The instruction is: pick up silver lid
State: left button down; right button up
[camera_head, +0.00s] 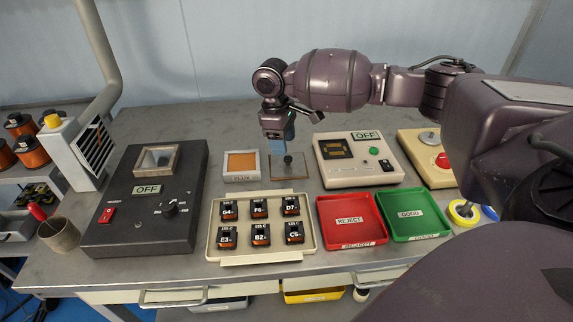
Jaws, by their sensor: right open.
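The silver lid seems to be the thin square plate (303,177) with a small dark knob, lying flat on the bench right of the flux box. Its surface looks brownish, perhaps from reflection. My right gripper (284,146) points down just above the lid's knob, with its jaws open. I cannot tell whether the fingers touch the knob. The flux box (241,178) is a pale square tray with an orange surface, uncovered. My left gripper is not in view.
A dark heater unit (112,198) reading OFF stands left. A cream tray (214,238) of several labelled coils is in front. Red (352,217) and green (415,212) trays lie front right. A cream tester (345,177) reading OFF stands close right of the lid.

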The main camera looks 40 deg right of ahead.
aim_at(288, 158)
jog(key=f, duration=0.1)
jog(key=f+b, duration=0.1)
jog(key=f, duration=0.1)
jog(key=s+f, duration=0.1)
jog(key=f, duration=0.1)
jog(key=shift+d, duration=0.3)
jog(key=shift+r, duration=0.1)
jog(key=shift+c, duration=0.8)
grip_shut()
jog(key=shift+r, duration=0.1)
